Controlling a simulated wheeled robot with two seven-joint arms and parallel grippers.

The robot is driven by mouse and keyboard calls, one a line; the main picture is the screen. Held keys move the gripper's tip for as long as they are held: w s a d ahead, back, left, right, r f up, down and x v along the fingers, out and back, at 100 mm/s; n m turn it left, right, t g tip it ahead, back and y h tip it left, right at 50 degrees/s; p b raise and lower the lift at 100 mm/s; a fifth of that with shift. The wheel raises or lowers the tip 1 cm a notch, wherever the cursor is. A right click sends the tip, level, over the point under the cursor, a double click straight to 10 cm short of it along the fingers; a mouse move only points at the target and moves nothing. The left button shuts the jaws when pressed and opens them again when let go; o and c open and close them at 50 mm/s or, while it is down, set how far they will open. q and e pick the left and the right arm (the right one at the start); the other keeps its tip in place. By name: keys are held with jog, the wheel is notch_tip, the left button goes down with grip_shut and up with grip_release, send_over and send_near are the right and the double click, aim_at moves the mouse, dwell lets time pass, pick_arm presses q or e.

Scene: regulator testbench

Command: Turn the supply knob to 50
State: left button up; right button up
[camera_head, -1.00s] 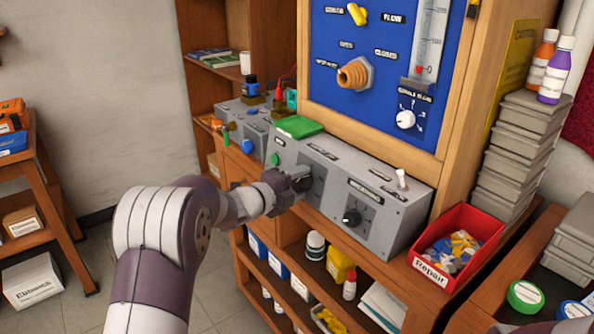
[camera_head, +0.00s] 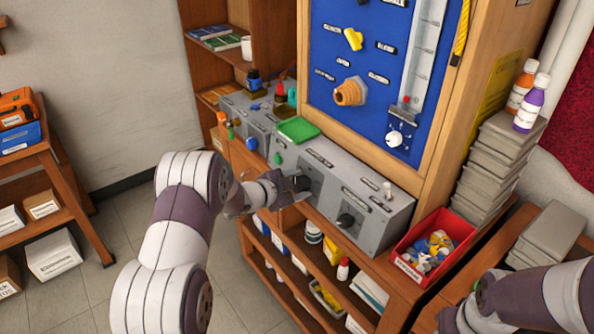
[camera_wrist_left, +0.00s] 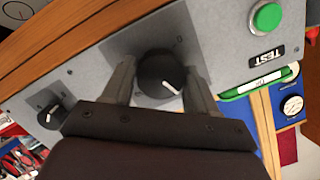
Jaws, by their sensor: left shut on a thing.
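A black round knob (camera_wrist_left: 158,72) with a white pointer line sits on the face of the grey bench box (camera_head: 330,166). Its printed label is not readable. My left gripper (camera_head: 298,184) is shut on this knob, one finger on each side, as the left wrist view shows. There the pointer line slants to the lower right. The scale around the knob is mostly hidden by the fingers and not readable. A second, smaller-looking black knob (camera_head: 350,222) is on the box to the right; it also shows in the left wrist view (camera_wrist_left: 50,114).
A green TEST button (camera_wrist_left: 267,17) is beside the held knob. A white toggle (camera_head: 388,190) stands on the box's right part. A blue panel (camera_head: 375,65) rises behind. A red bin (camera_head: 405,268) of parts is at right, near my right arm (camera_head: 530,300).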

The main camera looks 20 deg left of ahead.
pick_arm(q)
jog(key=n+p, duration=0.2)
jog(key=p, duration=0.1)
jog(key=n+p, duration=0.1)
jog(key=p, duration=0.1)
jog(key=shift+r+n+g, duration=0.25)
jog(key=shift+n+g, duration=0.05)
jog(key=shift+g, duration=0.1)
jog(key=shift+a+f+n+h+p, duration=0.15)
jog(key=shift+n+h+p, duration=0.35)
jog(key=shift+n+p, duration=0.75)
jog(key=shift+w+n+g, duration=0.1)
jog(key=shift+n+g, duration=0.15)
jog(key=shift+g, duration=0.05)
jog(key=o, duration=1)
jog(key=b+v, duration=0.1)
jog(key=v, duration=1.1)
jog(key=shift+s+a+b, duration=0.2)
jog(key=shift+s+b, duration=0.1)
jog(key=shift+b, duration=0.05)
